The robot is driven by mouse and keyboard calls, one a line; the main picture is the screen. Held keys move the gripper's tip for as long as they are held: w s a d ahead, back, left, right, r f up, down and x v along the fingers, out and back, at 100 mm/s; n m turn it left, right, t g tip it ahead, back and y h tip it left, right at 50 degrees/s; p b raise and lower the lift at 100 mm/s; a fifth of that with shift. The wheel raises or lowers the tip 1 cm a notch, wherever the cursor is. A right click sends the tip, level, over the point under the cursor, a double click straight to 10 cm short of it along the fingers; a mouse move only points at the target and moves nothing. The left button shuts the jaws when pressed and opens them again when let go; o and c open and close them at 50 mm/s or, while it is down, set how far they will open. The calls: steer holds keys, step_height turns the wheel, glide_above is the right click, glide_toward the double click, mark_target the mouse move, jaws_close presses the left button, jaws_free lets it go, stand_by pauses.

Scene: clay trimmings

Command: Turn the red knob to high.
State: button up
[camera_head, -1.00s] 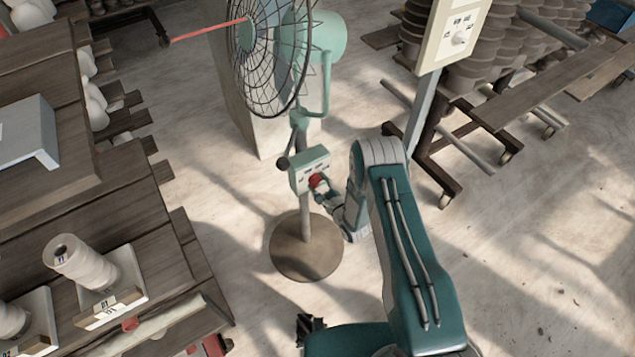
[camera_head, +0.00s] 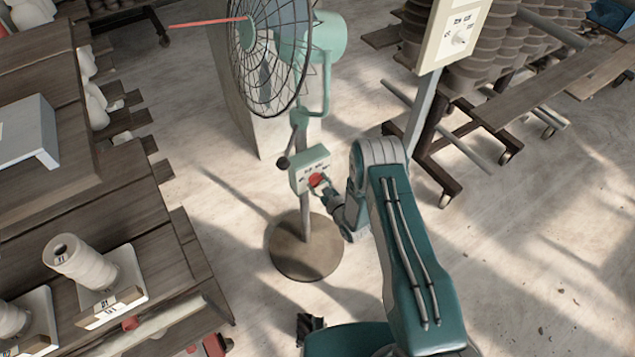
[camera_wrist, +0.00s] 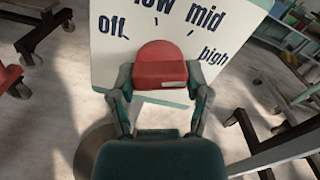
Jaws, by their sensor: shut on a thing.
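The red knob (camera_head: 316,180) sits on the front of the green control box (camera_head: 309,160) on the stand of the standing fan (camera_head: 272,48). In the wrist view the red knob (camera_wrist: 161,66) is in front of a white panel (camera_wrist: 108,62) marked "off", "low", "mid" and "high". My gripper (camera_wrist: 160,84) is shut on the knob, with one finger on each side of it. In the head view my gripper (camera_head: 328,188) reaches the box from the right. I cannot tell which mark the knob points to.
A wooden bench (camera_head: 110,225) with a white spool (camera_head: 80,264) is at the left. The fan's round base (camera_head: 290,262) rests on the floor.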

steer(key=shift+s+d+f, duration=0.15)
steer(key=shift+s+f, duration=0.05)
steer(key=shift+f, duration=0.15)
steer(key=o, duration=1)
steer(key=shift+o, duration=0.8)
steer(key=shift+w+r, duration=0.1)
steer(key=shift+r, duration=0.1)
steer(key=v, duration=1.2)
